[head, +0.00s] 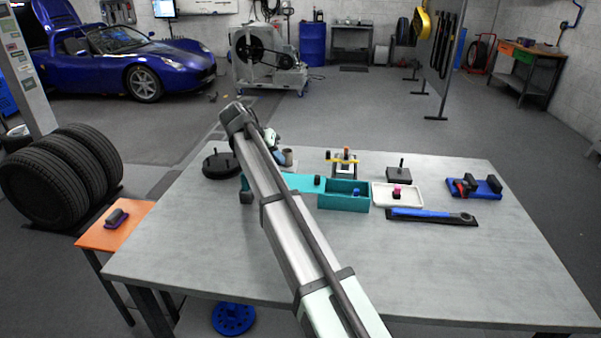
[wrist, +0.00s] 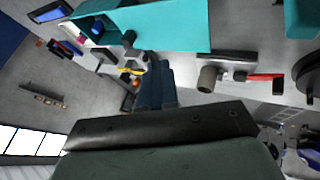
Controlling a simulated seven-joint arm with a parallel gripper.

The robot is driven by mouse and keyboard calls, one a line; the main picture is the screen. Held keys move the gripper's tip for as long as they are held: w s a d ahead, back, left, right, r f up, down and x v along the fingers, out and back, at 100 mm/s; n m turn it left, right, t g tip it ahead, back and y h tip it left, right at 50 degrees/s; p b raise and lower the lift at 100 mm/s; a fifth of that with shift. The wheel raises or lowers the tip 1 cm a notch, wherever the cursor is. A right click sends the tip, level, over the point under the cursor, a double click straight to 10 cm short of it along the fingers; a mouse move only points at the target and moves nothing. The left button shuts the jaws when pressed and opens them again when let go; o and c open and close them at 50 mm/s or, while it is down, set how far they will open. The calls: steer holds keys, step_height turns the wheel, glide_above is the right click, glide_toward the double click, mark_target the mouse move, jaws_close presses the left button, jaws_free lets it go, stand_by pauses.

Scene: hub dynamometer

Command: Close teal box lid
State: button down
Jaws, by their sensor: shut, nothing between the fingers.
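The teal box (head: 343,202) stands near the middle of the table with its compartment uncovered and a blue item (head: 356,192) inside. Its flat teal lid (head: 297,181) extends to the left of the opening, with a dark knob (head: 317,181) near the lid's right end. In the wrist view, the box (wrist: 88,22) is at upper left and the lid (wrist: 175,28) is beside it. My gripper (wrist: 149,60) is shut and empty, appearing close to the lid's far edge; contact cannot be told. In the head view my arm hides part of the lid and the fingers.
A white tray (head: 411,204) with a pink item sits right of the box, near a blue-and-black tool (head: 432,217). A yellow-topped fixture (head: 343,169) stands behind the box. A cup (wrist: 207,79) and black round base (head: 219,164) are behind and left. The table front is clear.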

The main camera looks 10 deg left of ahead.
glide_toward(313, 181)
steer(key=f, duration=0.1)
steer(key=w+a+f, duration=0.1)
steer(key=f, duration=0.1)
steer(key=w+f, duration=0.1)
steer(key=shift+a+f, duration=0.15)
steer(key=shift+f, duration=0.1)
steer(key=shift+d, duration=2)
steer(key=d, duration=1.6)
steer(key=shift+d, duration=0.15)
